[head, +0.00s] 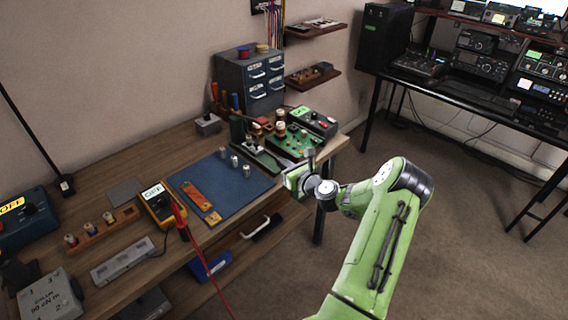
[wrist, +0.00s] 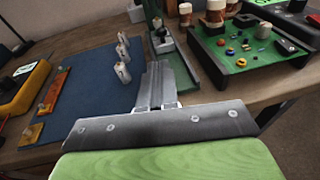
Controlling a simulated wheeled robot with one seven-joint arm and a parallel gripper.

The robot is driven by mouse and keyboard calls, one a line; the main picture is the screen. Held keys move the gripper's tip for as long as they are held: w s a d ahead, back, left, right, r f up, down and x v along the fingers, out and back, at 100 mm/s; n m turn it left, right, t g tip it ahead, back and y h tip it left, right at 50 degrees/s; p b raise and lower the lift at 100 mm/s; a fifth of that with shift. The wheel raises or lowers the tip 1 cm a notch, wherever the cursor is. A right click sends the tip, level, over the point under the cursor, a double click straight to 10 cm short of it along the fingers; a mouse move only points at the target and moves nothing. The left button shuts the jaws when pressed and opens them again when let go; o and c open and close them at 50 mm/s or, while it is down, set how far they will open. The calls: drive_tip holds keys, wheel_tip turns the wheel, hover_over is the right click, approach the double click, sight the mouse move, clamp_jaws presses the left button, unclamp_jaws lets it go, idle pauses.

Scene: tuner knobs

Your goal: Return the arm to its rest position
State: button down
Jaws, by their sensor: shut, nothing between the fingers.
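My gripper (wrist: 158,104) reaches forward in the wrist view with its fingers together and nothing between them. In the head view my green arm comes in from the lower right, and my gripper (head: 308,160) is near the right front edge of the wooden bench (head: 104,275). The fingertips point toward the green tray (head: 292,143) and the blue mat (head: 215,170). In the wrist view the fingers overlap the strip of bench between the mat (wrist: 75,100) and the tray (wrist: 250,58). Contact with the bench cannot be told.
Several small metal cylinders (head: 234,161) stand on the mat. A yellow multimeter (head: 158,204) with a red probe is left of it. A grey drawer cabinet (head: 250,82) stands behind. Open floor (head: 460,240) lies right of my arm, before the radio desk (head: 480,98).

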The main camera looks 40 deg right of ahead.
idle(0.4)
drive_tip(key=a+r+n+g+y+p, duration=0.1)
drive_tip(key=a+r+n+g+y, duration=0.1)
drive_tip(key=a+r+n, duration=0.4)
drive_tip(key=s+a+r+n+g+y+p, duration=0.1)
drive_tip(key=a+r+n+g, duration=0.15)
drive_tip(key=a+n, duration=0.6)
drive_tip(key=a+r+n+g+y+p, duration=0.1)
drive_tip(key=a+r+n+g+y, duration=0.15)
drive_tip(key=a+n, duration=0.55)
drive_tip(key=s+a+r+n+g+h+p, duration=0.2)
drive_tip(key=s+a+r+n+h, duration=0.1)
drive_tip(key=s+a+r+n, duration=0.65)
drive_tip(key=s+r+n, duration=0.1)
drive_tip(key=s+n, duration=0.1)
drive_tip(key=s, duration=0.7)
drive_tip(key=s+a+r+n+g+p, duration=0.1)
drive_tip(key=s+r+n, duration=0.1)
drive_tip(key=s, duration=0.7)
drive_tip(key=shift+s+a+n, duration=0.25)
drive_tip(key=shift+a+n, duration=0.05)
drive_tip(key=shift+n, duration=0.4)
